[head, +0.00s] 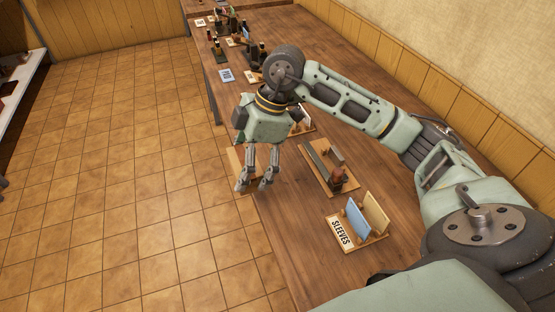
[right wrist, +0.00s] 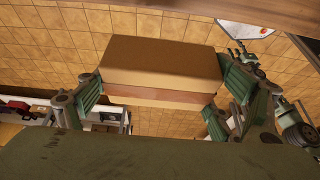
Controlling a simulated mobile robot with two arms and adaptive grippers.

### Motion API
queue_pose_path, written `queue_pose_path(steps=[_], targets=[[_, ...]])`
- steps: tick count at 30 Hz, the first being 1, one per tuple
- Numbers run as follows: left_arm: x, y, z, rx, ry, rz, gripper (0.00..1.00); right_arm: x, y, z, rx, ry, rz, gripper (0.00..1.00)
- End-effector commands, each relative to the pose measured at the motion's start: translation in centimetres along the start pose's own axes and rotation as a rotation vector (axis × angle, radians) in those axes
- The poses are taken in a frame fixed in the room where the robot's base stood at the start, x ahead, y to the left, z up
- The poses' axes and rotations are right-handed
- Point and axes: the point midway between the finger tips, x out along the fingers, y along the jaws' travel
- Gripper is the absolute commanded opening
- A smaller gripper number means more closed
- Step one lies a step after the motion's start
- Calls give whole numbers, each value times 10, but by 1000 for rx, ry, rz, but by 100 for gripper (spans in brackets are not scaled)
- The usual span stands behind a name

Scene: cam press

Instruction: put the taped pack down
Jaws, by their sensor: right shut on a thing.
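In the head view my right gripper (head: 257,184) points down near the table's left edge. Part of the pack (head: 236,164) shows behind the fingers there, and the rest is hidden. I cannot tell from the head view whether the pack touches the table. My left gripper is not in view.
The long wooden table (head: 296,247) has a SLEEVES holder (head: 341,231) with blue and tan sheets at the front. A wooden tray (head: 319,169) with a grey bar and brown knob stands behind it. More stations stand farther back. Tiled floor (head: 120,170) lies to the left.

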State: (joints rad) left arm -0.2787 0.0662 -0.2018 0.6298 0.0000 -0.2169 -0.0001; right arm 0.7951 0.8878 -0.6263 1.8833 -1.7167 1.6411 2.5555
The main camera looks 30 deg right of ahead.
Motion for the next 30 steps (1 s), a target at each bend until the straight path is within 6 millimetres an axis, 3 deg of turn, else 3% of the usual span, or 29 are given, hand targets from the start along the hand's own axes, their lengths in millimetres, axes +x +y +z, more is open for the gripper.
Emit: queue_pose_path(steps=[4,10,14,18,25,30], targets=[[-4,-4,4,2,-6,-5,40,3,10,20,7,-2,-2,52],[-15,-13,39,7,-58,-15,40,13,35,67,9,-2,-1,52],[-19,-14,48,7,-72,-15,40,19,49,94,6,-1,0,52],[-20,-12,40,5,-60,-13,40,24,59,111,2,0,0,52],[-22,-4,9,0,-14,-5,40,35,61,121,0,1,-3,52],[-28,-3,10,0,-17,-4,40,58,60,130,1,0,-3,52]])
